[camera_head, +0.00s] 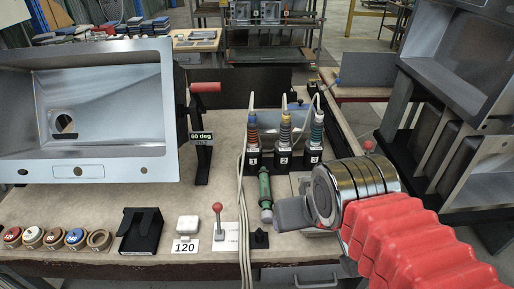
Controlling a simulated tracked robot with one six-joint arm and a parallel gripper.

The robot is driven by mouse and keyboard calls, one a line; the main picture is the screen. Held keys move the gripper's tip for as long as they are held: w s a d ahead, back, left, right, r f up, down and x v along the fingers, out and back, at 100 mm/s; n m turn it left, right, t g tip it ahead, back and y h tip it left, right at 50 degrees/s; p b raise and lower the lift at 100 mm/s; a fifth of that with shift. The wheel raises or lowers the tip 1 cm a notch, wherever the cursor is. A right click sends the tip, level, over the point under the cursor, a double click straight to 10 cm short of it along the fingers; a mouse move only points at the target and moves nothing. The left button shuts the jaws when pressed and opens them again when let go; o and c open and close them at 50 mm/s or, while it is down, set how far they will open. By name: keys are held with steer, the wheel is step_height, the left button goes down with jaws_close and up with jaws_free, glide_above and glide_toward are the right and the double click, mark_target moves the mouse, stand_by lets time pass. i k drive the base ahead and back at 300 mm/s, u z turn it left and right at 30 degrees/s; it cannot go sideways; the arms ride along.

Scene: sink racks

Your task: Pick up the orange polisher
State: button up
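Three upright hand tools with pale cables stand in black holders at the back of the bench. The left tool (253,132) has reddish-brown bands, the middle tool (285,130) has a yellow-orange collar, and the right tool (316,131) is teal. The middle one looks nearest to orange, but I cannot tell for sure which is the orange polisher. My gripper (290,213) is a grey shape at the end of my silver wrist and red-sleeved arm. It is low at the front right of the holders, apart from the tools. Its fingertips are not clear.
A green cylinder (265,188) lies in front of the holders, close to my gripper. A metal sink (88,110) stands at left and grey racks (470,60) at right. A red-handled stand (203,130) and red-knobbed lever (218,222) rise from the bench (175,215). Cables hang down the middle.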

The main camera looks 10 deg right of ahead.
mark_target(254, 147)
steer(key=u, duration=0.25)
steer(key=k, duration=0.7)
steer(key=u, duration=0.6)
steer(key=k, duration=0.65)
steer(key=u, duration=0.5)
steer(key=i, duration=1.3)
steer(key=z, duration=0.5)
